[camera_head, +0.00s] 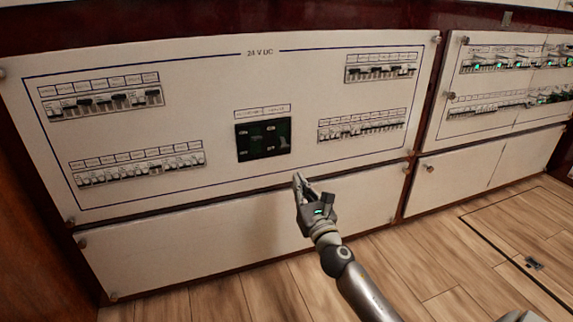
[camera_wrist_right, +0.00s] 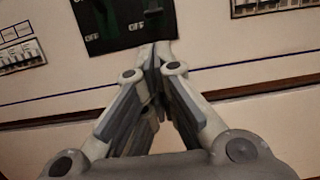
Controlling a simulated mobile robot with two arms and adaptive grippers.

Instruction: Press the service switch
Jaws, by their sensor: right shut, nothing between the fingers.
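A white wall panel marked 24 V DC (camera_head: 215,85) carries several breaker rows and a dark square unit (camera_head: 263,139) with small light markings at its centre. The label above this unit is too small to read, and I cannot tell which switch is the service switch. My right gripper (camera_head: 299,180) is shut and empty, in front of the panel's lower edge, below and right of the dark unit. In the right wrist view the closed fingertips (camera_wrist_right: 158,50) appear just below the dark unit (camera_wrist_right: 120,22), overlapping its lower edge. Contact cannot be told. My left gripper is not in view.
Breaker rows sit at upper left (camera_head: 103,102), lower left (camera_head: 138,169), upper right (camera_head: 381,72) and lower right (camera_head: 361,130) of the panel. A second panel (camera_head: 490,118) with green lights stands at right. The wooden floor (camera_head: 440,250) has a hatch outline.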

